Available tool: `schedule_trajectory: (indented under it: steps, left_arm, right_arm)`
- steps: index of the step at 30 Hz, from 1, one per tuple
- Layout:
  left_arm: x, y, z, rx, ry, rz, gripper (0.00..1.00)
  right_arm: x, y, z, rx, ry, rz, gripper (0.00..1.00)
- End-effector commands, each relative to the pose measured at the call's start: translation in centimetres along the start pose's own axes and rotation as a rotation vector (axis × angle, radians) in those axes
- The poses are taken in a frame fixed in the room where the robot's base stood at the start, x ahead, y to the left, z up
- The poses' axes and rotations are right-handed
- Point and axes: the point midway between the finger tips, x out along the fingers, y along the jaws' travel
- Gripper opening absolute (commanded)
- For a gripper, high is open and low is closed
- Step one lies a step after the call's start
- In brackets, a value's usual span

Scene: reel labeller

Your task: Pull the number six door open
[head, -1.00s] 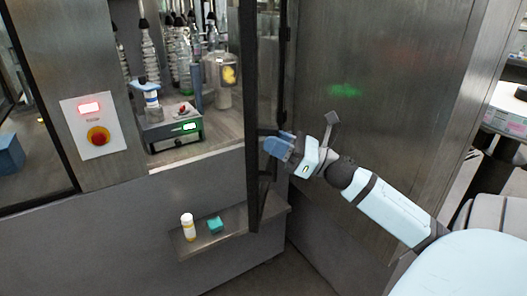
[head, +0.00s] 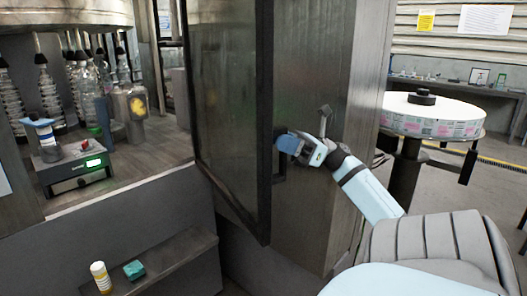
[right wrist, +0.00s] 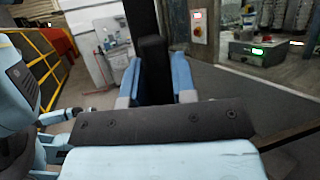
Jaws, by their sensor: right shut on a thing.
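The door (head: 228,100) is a tall glass panel in a dark frame, standing open at an angle to the machine front in the head view. I see no number on it. My right gripper (head: 281,143) is at its free edge, shut on the dark door handle (head: 279,168). In the right wrist view the dark handle bar (right wrist: 153,68) stands upright between the two blue fingers of my right gripper (right wrist: 155,90). The fingers hide part of the handle.
The open bay holds a scale-like device (head: 75,165) with a green display. A ledge (head: 165,262) below carries a white-and-yellow bottle (head: 100,277) and a teal block (head: 134,269). A round table with a white reel (head: 433,115) stands at the right.

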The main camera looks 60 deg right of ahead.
Motion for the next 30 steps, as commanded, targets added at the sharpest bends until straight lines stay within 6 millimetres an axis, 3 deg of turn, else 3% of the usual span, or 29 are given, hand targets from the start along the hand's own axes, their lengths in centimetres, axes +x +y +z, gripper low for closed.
schedule_trajectory:
  steps: [15,16,19,30]
  left_arm:
    - [0.24,0.21,0.26,-0.011,-0.004,0.001,0.00]
    - [0.24,0.22,0.27,-0.011,-0.005,0.001,0.00]
    - [0.23,0.19,0.29,-0.010,-0.005,0.001,0.00]
    - [0.15,-0.11,0.46,0.003,-0.008,0.001,0.00]
  right_arm:
    - [-0.90,-0.36,0.39,0.003,0.000,-0.001,0.00]
    - [-0.90,-0.36,0.39,0.003,0.000,-0.001,0.28]
    - [-0.89,-0.35,0.40,0.003,0.000,-0.001,0.49]
    - [-0.63,-0.35,0.93,-0.001,0.000,0.001,0.49]
